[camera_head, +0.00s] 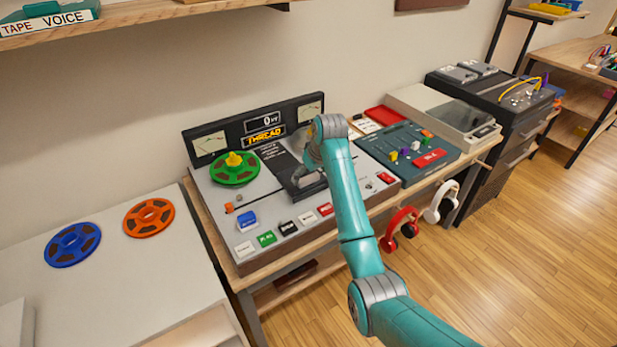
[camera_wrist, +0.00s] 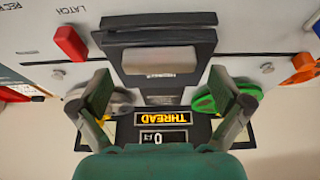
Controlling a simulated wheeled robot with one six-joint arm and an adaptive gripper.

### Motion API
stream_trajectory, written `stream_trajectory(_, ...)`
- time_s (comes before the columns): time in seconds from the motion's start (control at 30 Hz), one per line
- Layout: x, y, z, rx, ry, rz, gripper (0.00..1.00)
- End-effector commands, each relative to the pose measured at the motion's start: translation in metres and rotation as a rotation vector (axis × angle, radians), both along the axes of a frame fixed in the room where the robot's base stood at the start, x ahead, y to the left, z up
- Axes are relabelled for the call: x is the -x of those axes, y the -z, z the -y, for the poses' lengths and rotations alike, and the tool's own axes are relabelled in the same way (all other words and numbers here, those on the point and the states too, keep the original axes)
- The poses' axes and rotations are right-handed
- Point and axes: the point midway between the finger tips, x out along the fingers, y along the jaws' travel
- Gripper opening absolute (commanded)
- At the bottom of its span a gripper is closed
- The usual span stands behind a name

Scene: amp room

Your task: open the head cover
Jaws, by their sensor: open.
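The tape deck (camera_head: 228,207) stands on a wooden bench against the wall, with a "THREAD" display on its upright back panel. My gripper (camera_wrist: 163,97) is open and empty. Its two fingers stand apart on either side of the cover's display-side end, with no clear contact visible. In the head view the gripper is low over the deck (camera_head: 305,182), partly hidden by my wrist.
A green reel (camera_head: 234,170) sits on the deck's left. A red block (camera_wrist: 70,43) lies near the "LATCH" label. Coloured buttons line the front edge. A mixer (camera_head: 408,150) stands to the right, and blue (camera_head: 72,244) and orange (camera_head: 148,217) reels lie on the left table.

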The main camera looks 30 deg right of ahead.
Motion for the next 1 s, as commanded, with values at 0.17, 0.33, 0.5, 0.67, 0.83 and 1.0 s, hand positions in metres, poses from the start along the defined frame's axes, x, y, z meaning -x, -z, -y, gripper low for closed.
stream_trajectory(0.17,-0.006,0.013,0.000,0.000,0.000,0.000,1.00)
stream_trajectory(0.33,-0.007,0.017,0.000,0.000,0.000,0.001,1.00)
stream_trajectory(0.5,-0.007,0.017,0.000,0.000,0.000,0.001,1.00)
stream_trajectory(0.67,-0.007,0.017,0.000,0.000,0.000,0.001,0.62)
stream_trajectory(0.83,-0.007,0.017,0.000,0.000,0.000,0.001,0.20)
stream_trajectory(1.0,-0.013,0.016,0.000,0.000,0.000,0.000,0.20)
